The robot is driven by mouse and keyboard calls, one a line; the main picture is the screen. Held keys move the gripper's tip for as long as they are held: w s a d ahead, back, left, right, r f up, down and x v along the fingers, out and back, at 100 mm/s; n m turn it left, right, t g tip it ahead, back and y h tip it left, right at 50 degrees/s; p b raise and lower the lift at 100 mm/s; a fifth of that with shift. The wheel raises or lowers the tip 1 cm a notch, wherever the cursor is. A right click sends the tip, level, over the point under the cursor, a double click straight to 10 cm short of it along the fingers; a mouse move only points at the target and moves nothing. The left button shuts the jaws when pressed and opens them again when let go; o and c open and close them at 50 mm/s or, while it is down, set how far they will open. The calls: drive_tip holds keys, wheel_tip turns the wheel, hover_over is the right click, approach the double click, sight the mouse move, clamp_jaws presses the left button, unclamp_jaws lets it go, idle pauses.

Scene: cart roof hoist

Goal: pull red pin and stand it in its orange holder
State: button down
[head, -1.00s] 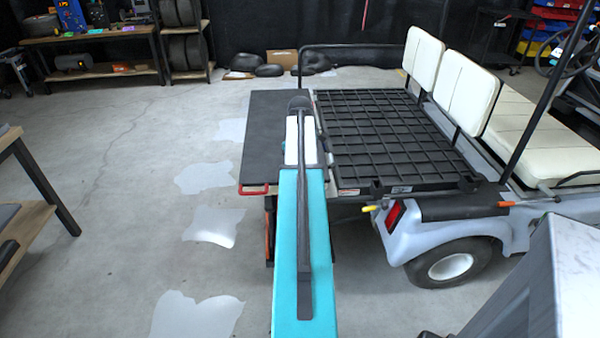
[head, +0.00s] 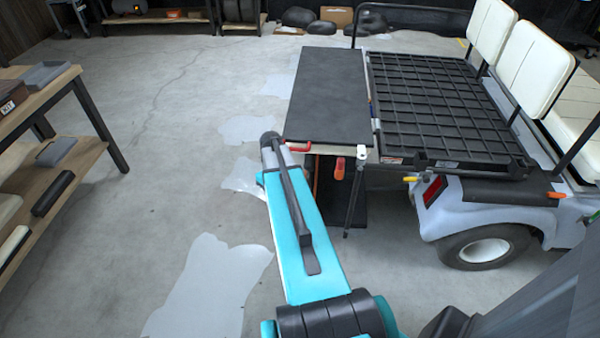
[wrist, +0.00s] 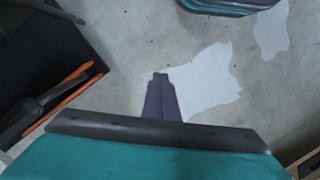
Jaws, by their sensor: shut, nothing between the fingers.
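A red L-shaped handle (head: 299,147), which looks like the red pin, shows at the near left corner of the dark flat panel (head: 342,95) beside the cart. An orange piece (head: 340,168) hangs under the panel's near edge, beside a thin dark leg; I cannot tell whether it is the orange holder. My gripper (wrist: 160,77) shows in the wrist view as a narrow dark shape, shut and empty over the bare floor. It is apart from the pin. In the head view my teal arm hides the gripper.
The cart's black grid deck (head: 440,110) lies right of the panel. A yellow handle (head: 411,179) sticks out at the cart's rear corner. A wooden bench (head: 40,100) stands at the left, with open floor between. A dark box with orange bars (wrist: 62,95) is left in the wrist view.

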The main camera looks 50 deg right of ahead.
drive_tip(key=s+a+f+g, duration=0.1)
drive_tip(key=a+f, duration=0.3)
drive_tip(key=a, duration=0.3)
drive_tip(key=s+a+f, duration=0.1)
drive_tip(key=a+f, duration=0.3)
drive_tip(key=a, duration=0.2)
drive_tip(key=s+a+f+g, duration=0.1)
drive_tip(key=s+a+f, duration=0.2)
drive_tip(key=s+a, duration=0.3)
drive_tip(key=s+a+f+g, duration=0.1)
drive_tip(key=s+a+f, duration=0.3)
drive_tip(key=s+a, duration=0.2)
drive_tip(key=s+a+f+n+h, duration=0.1)
drive_tip(key=s+a+f, duration=0.3)
drive_tip(key=a, duration=0.5)
drive_tip(key=s, duration=0.2)
drive_tip(key=shift+s+f+g, duration=0.25)
drive_tip(key=shift+s+g, duration=0.15)
drive_tip(key=shift+a, duration=0.1)
